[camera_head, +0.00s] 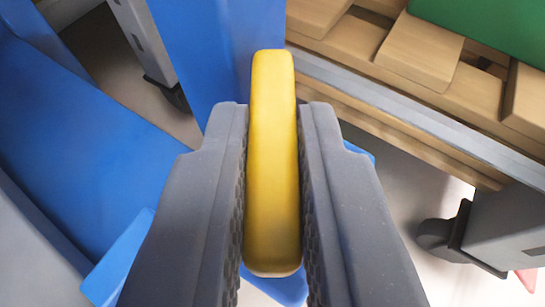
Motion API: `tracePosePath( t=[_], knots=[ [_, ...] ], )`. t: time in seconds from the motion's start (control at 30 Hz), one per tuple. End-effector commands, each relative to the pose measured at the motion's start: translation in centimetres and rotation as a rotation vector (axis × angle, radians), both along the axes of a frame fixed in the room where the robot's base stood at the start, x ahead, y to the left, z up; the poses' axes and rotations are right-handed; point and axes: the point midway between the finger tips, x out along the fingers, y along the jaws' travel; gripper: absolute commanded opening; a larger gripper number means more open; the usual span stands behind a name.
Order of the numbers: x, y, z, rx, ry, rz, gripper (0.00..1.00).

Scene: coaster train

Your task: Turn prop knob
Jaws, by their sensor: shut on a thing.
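A yellow elongated knob (272,160) with rounded ends stands in the middle of the head camera view, its long side running up and down the picture. My gripper (272,185) is shut on it, with one dark grey textured finger pressed along each side. The knob's far end sticks out past the fingertips. What the knob is mounted on is mostly hidden behind the knob and fingers; blue surfaces show around it.
Large blue panels (90,150) fill the left and top. Wooden slats (425,50) with a grey rail edge and a green panel (490,25) are at the upper right. A black caster wheel (440,238) stands on the pale floor at the lower right.

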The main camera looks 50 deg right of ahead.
Motion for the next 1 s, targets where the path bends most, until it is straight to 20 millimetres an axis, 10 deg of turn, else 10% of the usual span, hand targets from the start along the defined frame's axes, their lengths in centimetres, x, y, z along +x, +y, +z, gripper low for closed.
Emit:
tracePosePath(
  t=[1.0],
  knots=[
    [-0.4, -1.3, 0.2, -0.009, -0.004, 0.701, 0.00]
  ],
)
